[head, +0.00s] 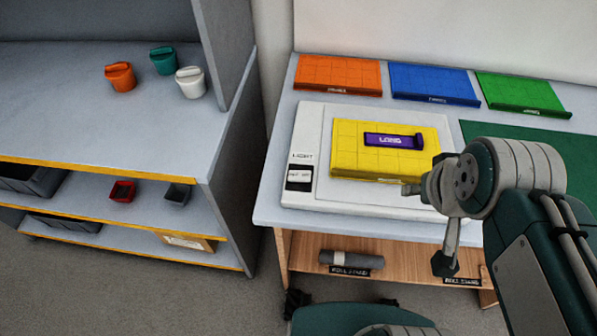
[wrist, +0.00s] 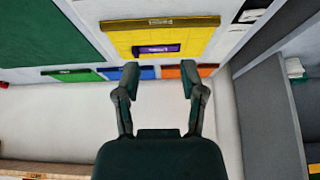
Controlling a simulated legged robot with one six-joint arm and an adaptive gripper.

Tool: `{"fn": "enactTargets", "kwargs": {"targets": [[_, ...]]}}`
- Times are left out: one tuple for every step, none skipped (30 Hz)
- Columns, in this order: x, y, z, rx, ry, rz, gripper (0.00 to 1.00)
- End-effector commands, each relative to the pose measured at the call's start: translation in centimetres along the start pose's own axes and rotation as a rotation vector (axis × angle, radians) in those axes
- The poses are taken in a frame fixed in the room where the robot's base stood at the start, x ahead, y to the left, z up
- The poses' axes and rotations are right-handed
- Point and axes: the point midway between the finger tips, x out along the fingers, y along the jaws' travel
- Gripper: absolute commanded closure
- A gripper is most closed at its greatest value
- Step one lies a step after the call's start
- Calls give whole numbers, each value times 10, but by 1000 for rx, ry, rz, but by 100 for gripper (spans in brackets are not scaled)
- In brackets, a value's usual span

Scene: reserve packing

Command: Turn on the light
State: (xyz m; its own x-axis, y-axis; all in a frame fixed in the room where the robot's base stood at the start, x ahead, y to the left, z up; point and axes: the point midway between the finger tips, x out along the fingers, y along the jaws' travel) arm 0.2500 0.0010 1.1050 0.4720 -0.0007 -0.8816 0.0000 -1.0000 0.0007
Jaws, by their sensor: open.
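The light switch (head: 299,177) is a small white rocker on a black plate, under the word LIGHT, at the left front of a white panel (head: 312,130) on the table. In the wrist view the black switch plate (wrist: 250,15) shows at the top right edge. A yellow gridded block (head: 345,140) with a purple piece marked LONG (head: 392,141) lies on the panel, right of the switch. My gripper (wrist: 158,72) is open and empty, its two fingers apart. In the head view my arm's end is at the panel's right front, away from the switch.
Orange (head: 338,75), blue (head: 433,84) and green (head: 520,95) trays line the table's back. A green mat (head: 478,129) lies at the right. A grey shelf (head: 130,120) at the left holds orange, teal and white cups. A grey roll (head: 350,260) lies below the table.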

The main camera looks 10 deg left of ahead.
Motion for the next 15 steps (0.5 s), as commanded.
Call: {"fn": "enactTargets", "kwargs": {"targets": [[0,0,0,1,0,0,73],[0,0,-1,4,-2,-1,86],[0,-1,-2,12,-5,-2,100],[0,-2,-3,21,-8,-3,100],[0,-3,-5,35,-14,-5,100],[1,-5,-7,58,-25,-7,100],[1,-7,-10,80,-34,-8,100],[1,-9,-13,104,-43,-10,100],[2,-13,-17,139,-57,-11,100],[2,-15,-20,168,-68,-12,100],[3,-18,-23,198,-79,-11,100],[4,-21,-27,236,-94,-10,100],[4,-24,-30,265,-104,-8,100],[5,-27,-33,292,-116,-6,100],[6,-30,-37,331,-130,-1,100]]}}
